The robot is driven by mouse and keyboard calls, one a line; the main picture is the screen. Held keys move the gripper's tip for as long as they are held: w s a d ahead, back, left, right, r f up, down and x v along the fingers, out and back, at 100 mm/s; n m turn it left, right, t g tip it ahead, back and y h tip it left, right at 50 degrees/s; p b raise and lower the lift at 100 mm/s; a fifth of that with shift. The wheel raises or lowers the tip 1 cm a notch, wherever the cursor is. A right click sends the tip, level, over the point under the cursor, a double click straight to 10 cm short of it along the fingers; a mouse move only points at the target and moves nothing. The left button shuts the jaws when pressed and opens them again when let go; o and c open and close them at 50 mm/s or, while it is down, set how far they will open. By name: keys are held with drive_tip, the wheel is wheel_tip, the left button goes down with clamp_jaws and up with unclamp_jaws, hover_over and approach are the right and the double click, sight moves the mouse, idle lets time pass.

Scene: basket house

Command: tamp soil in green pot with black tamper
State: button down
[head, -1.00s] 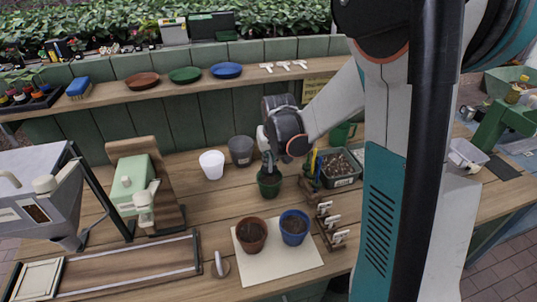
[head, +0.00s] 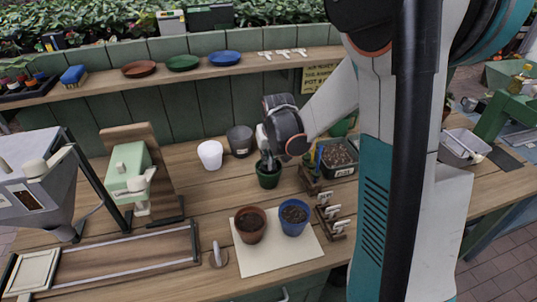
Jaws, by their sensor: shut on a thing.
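The green pot (head: 268,182) stands on the wooden bench, behind the blue and terracotta pots. My gripper (head: 267,158) points down right over its mouth and is shut on a dark thing, which looks like the black tamper (head: 268,165). Most of the tamper is hidden by the gripper and the pot rim. The soil inside the green pot is hidden, and I cannot tell whether the tamper touches it.
A white pot (head: 210,156) and a grey pot (head: 240,141) stand close behind on the left. A soil tray (head: 338,158) is at the right. A terracotta pot (head: 250,226) and a blue pot (head: 294,219), both with soil, stand on a pale mat (head: 277,256) in front.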

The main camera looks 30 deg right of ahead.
drive_tip(key=shift+s+f+b, duration=0.1)
drive_tip(key=shift+f+b, duration=0.4)
drive_tip(key=shift+b, duration=0.05)
idle(1.7)
drive_tip(key=shift+r+p, duration=2.45)
drive_tip(key=shift+r, duration=1.1)
drive_tip(key=shift+f, duration=0.1)
